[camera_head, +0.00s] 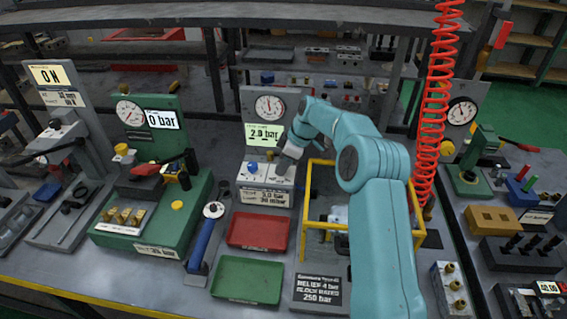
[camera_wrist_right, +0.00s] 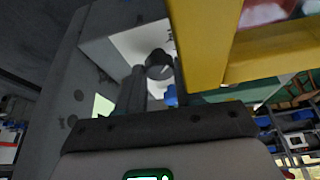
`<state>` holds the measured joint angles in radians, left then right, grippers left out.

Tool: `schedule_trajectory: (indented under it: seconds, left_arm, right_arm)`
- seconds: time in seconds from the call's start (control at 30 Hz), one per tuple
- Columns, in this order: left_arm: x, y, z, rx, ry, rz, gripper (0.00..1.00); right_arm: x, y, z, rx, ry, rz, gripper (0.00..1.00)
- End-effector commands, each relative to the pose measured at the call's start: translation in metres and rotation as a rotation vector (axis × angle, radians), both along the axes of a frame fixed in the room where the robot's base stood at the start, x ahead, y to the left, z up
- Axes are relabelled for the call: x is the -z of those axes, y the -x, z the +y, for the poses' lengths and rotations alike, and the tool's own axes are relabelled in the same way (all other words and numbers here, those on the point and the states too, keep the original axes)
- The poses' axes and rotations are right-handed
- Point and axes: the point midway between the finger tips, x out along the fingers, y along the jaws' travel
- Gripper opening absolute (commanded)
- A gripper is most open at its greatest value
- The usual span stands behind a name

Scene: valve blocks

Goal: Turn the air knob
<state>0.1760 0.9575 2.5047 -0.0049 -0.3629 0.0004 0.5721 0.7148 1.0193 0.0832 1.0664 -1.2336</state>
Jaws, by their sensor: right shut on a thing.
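The grey air station (camera_head: 268,184) stands at the middle of the bench, with a round dial gauge (camera_head: 269,107) and a green display (camera_head: 264,135) that appears to read 2.0 bar. My right gripper (camera_head: 285,163) reaches in from the right and is at the right side of the station's white top. In the right wrist view, the fingers of my right gripper (camera_wrist_right: 157,88) are shut on a dark round knob (camera_wrist_right: 159,62). In the head view the gripper hides that knob. A blue knob (camera_head: 252,167) is beside the gripper, to its left. My left gripper is not in view.
A yellow frame (camera_head: 306,215) stands close to the right of the station. A red tray (camera_head: 258,231) and a green tray (camera_head: 247,280) lie in front. A green valve block (camera_head: 150,213) is at the left, and a red coiled hose (camera_head: 432,110) hangs at the right.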

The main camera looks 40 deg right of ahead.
Motion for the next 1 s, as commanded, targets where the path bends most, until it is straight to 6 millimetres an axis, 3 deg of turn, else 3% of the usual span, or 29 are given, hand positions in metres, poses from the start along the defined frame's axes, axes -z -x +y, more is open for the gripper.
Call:
schedule_trajectory:
  seconds: [0.33,0.37,0.4,0.43,0.77,0.87,1.0]
  left_arm:
    - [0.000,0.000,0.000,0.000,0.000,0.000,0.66]
    - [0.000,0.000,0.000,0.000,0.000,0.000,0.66]
    - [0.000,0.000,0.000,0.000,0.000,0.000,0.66]
    - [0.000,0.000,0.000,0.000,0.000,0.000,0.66]
    - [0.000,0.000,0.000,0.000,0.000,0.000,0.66]
    - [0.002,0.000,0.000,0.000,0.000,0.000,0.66]
    - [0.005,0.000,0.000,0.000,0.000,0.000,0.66]
  right_arm:
    - [-0.001,0.000,-0.001,-0.003,0.004,-0.002,0.05]
    - [-0.001,0.000,-0.001,-0.003,0.004,-0.002,0.42]
    - [-0.001,0.000,-0.001,-0.003,0.003,-0.003,0.55]
    - [-0.001,0.000,-0.001,-0.003,0.004,-0.002,0.61]
    - [-0.003,0.001,-0.001,-0.001,0.001,-0.001,0.61]
    - [-0.013,0.004,-0.004,0.000,0.003,-0.003,0.61]
    - [-0.042,0.014,-0.011,0.001,0.005,-0.006,0.61]
